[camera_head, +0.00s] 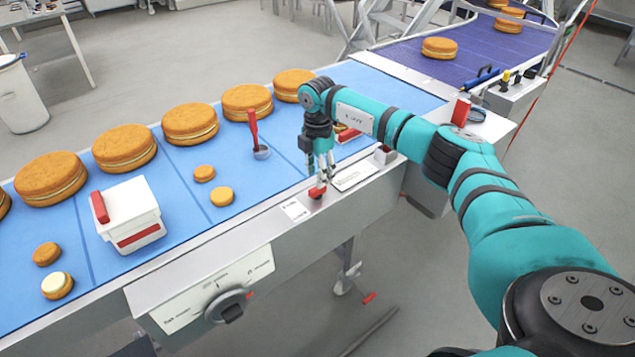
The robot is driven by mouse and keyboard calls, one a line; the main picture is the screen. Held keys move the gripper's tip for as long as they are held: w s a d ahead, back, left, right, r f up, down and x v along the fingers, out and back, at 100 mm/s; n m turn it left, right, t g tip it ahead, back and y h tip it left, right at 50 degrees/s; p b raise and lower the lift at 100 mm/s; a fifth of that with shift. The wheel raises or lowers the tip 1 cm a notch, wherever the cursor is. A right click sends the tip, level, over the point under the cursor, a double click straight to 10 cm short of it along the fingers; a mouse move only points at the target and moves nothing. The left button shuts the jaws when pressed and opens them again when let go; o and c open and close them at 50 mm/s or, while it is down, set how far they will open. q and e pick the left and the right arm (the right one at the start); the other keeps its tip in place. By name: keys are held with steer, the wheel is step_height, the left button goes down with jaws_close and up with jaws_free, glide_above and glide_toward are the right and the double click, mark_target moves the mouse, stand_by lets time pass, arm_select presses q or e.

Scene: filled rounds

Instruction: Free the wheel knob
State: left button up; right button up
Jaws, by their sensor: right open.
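A dark round knob (228,306) sits on a white labelled panel (200,300) on the conveyor's front side, with a small red mark at its right. I cannot tell for sure that it is the wheel knob. My right gripper (320,178) points down over the conveyor's metal front rail, right of and above this knob. It is open, with its fingertips close to a small red piece (317,192) on the rail. I cannot tell whether they touch it. My left gripper is not in view.
Several large sandwich cakes (124,147) and small ones (222,196) lie on the blue belt (185,240). A white box with a red handle (131,217) and a red-handled tool (254,130) stand there too. Tools (482,77) lie at the right corner.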

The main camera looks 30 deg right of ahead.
mark_target(318, 192)
step_height(318, 192, down, 5)
steer(key=shift+f+p, duration=0.1)
steer(key=shift+p, duration=0.2)
jaws_close()
